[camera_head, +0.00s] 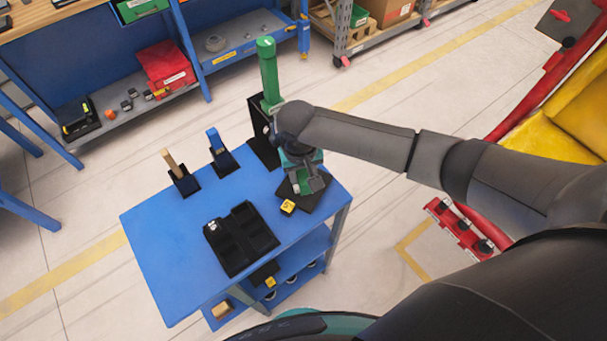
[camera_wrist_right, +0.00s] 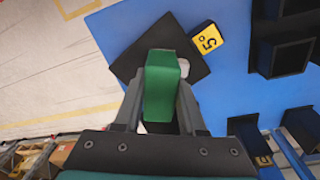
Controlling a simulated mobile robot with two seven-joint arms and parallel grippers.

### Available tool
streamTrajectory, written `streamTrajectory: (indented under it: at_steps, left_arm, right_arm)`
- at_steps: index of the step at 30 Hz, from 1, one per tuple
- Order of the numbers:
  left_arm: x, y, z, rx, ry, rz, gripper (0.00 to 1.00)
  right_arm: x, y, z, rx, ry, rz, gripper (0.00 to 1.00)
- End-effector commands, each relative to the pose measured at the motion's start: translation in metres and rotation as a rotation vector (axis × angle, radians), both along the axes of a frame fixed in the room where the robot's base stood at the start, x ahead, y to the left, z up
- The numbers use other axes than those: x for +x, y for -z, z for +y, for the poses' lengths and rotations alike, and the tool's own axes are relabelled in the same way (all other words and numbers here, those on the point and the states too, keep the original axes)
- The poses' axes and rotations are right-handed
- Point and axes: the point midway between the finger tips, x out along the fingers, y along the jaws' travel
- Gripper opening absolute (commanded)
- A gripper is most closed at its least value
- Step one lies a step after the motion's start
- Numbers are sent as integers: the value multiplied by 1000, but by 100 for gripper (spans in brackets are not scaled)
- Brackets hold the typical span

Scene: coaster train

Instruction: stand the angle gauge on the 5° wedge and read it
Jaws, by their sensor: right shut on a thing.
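My right gripper (camera_head: 306,183) points down over the dark square 5° wedge (camera_head: 318,198) at the right corner of the blue table. It is shut on a green block (camera_wrist_right: 161,88), seen between the two fingers in the right wrist view; I take this to be the angle gauge's grip. A pale rounded part (camera_wrist_right: 183,68) shows beside it, above the wedge (camera_wrist_right: 130,62). The gauge's face is hidden, and I cannot tell whether it touches the wedge. A yellow 5° tag (camera_head: 287,207) sits at the wedge's edge. My left gripper is out of view.
A black compartment tray (camera_head: 241,268) lies on the blue table (camera_head: 160,235). A wooden-handled tool (camera_head: 172,160) and a blue-handled tool (camera_head: 215,139) stand in black holders behind it. A tall green handle (camera_head: 268,70) rises by a black stand (camera_head: 262,145) near my wrist.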

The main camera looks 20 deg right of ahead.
Motion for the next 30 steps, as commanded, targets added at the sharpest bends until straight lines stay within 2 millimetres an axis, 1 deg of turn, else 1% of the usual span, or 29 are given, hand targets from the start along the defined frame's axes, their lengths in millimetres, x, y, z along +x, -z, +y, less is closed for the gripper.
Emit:
streamTrajectory:
  at_steps: [7, 8, 17, 26, 29, 30]
  left_arm:
    - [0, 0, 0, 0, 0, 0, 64]
    - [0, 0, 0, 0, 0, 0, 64]
    - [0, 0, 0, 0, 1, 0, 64]
    - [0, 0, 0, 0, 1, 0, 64]
    - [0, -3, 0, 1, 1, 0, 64]
    - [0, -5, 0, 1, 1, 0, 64]
  right_arm:
    - [0, 4, 0, 1, 0, 0, 0]
    - [0, 4, 0, 1, 0, 0, 41]
    - [0, 4, 0, 0, 0, 0, 75]
    - [0, 2, 0, 0, 0, 1, 75]
    - [-1, -7, 1, 1, 0, 0, 75]
    - [-1, -13, 1, 1, 0, -1, 75]
